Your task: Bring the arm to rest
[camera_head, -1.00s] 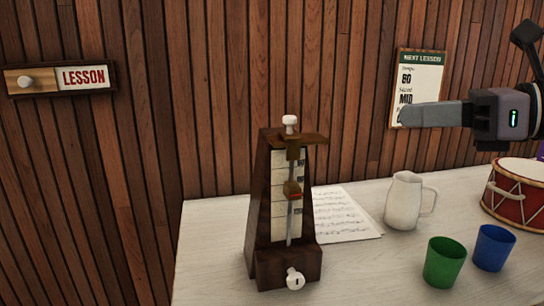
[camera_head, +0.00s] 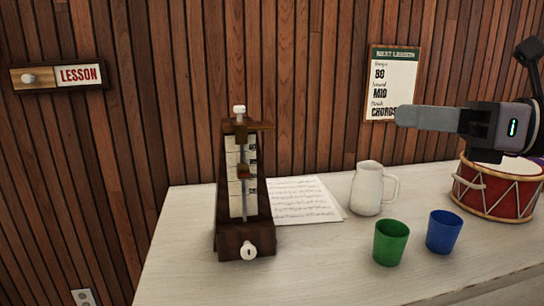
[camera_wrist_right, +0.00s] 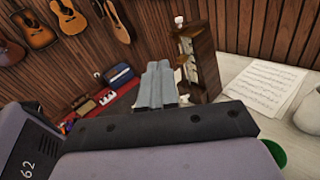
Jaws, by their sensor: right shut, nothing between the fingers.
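My right gripper (camera_head: 400,115) comes in from the right in the head view. It is above the table, in front of the wall and the lower part of the lesson notice, and points left. Its fingers are shut with nothing between them. In the right wrist view the closed grey fingers (camera_wrist_right: 157,85) show apart from the objects, with the metronome (camera_wrist_right: 198,62) beyond them. The dark wooden metronome (camera_head: 243,190) stands upright on the white table in the head view. My left gripper is not in view.
On the table (camera_head: 190,285) are sheet music (camera_head: 303,203), a white jug (camera_head: 368,188), a green cup (camera_head: 390,243), a blue cup (camera_head: 443,231) and a red drum (camera_head: 497,190). A LESSON sign (camera_head: 80,75) and a notice (camera_head: 395,75) hang on the wall. The table's front left is clear.

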